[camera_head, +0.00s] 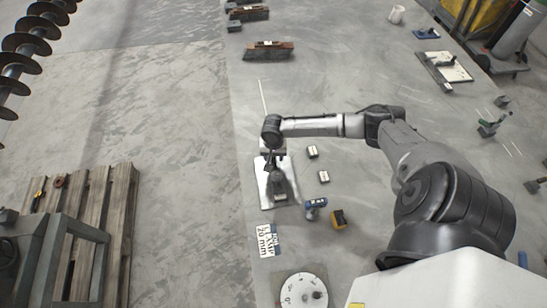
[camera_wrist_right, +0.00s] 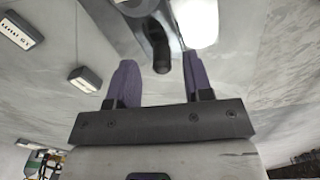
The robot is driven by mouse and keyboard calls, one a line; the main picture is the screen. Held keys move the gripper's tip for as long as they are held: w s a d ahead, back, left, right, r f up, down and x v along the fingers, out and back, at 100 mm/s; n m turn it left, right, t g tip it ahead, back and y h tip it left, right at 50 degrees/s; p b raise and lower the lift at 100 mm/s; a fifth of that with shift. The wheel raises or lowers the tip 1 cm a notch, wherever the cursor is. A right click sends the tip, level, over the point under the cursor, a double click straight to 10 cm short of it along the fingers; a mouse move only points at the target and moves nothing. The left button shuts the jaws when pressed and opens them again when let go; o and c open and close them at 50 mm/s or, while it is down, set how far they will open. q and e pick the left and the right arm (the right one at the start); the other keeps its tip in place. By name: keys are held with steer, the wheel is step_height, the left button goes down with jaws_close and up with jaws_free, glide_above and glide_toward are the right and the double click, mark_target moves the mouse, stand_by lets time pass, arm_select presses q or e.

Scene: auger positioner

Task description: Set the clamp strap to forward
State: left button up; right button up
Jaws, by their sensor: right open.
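A pale metal plate (camera_head: 264,188) lies on the grey surface in the head view and carries a dark clamp fixture (camera_head: 279,187). I take the clamp strap to be part of this fixture, but I cannot make out its outline or which way it points. My right gripper (camera_head: 272,157) is over the far part of the plate and hides some of it. In the right wrist view my gripper (camera_wrist_right: 157,78) is open, with purple pads apart. A dark rounded bar end (camera_wrist_right: 161,56) shows between the pads; I cannot tell whether they touch it. My left gripper is not in view.
Two small labelled blocks (camera_head: 312,152) (camera_head: 323,177) stand right of the plate. A printed sign (camera_head: 266,241) and a white dial (camera_head: 302,290) are in front. A wooden pallet (camera_head: 119,230) is left.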

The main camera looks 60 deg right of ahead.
step_height(320, 180, up, 12)
steer(key=p, duration=0.1)
steer(key=shift+f, duration=0.2)
stand_by(0.8)
